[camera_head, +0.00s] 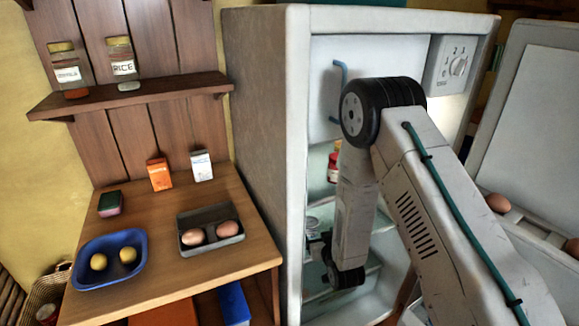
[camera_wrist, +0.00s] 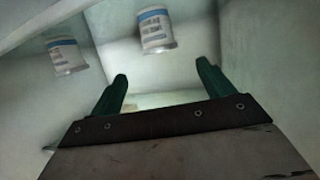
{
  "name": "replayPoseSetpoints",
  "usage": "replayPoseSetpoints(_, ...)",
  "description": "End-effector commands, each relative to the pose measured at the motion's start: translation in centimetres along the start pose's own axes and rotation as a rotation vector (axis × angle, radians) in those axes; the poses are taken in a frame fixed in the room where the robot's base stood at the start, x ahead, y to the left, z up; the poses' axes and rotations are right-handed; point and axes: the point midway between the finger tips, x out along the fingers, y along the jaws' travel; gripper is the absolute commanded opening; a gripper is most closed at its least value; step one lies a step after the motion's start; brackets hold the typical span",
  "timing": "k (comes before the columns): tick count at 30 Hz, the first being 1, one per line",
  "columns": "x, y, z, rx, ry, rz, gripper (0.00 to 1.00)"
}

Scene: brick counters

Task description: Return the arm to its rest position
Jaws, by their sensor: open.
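My arm reaches into an open white fridge (camera_head: 262,110) in the head view. My gripper is low inside the fridge there, mostly hidden behind my own arm links. In the wrist view my gripper (camera_wrist: 160,88) shows two green fingers spread apart with nothing between them. Beyond the fingers, a white container with a blue band (camera_wrist: 155,30) stands inside the fridge. A second similar container (camera_wrist: 66,56) is to its left. Neither touches the fingers.
A red-topped jar (camera_head: 333,165) is on a fridge shelf beside my arm. The open fridge door (camera_head: 530,120) with eggs (camera_head: 499,203) is at right. Left, a wooden counter (camera_head: 185,262) holds a blue tray (camera_head: 82,276) and an egg box (camera_head: 207,214) below a shelf (camera_head: 130,97).

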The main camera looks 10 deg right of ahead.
Motion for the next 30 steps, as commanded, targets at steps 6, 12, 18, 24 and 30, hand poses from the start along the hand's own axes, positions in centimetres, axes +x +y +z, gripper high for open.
replayPoseSetpoints(6,-1.0,0.0,5.4,-0.001,-0.257,-0.002,0.81)
replayPoseSetpoints(12,-5.2,0.1,8.3,-0.001,-0.629,-0.006,0.81)
replayPoseSetpoints(18,-11.5,0.8,4.2,0.007,-0.937,-0.002,0.81)
replayPoseSetpoints(24,-19.0,1.7,-1.9,0.02,-1.158,0.004,0.81)
replayPoseSetpoints(30,-27.0,2.4,-8.0,0.033,-1.306,0.012,0.81)
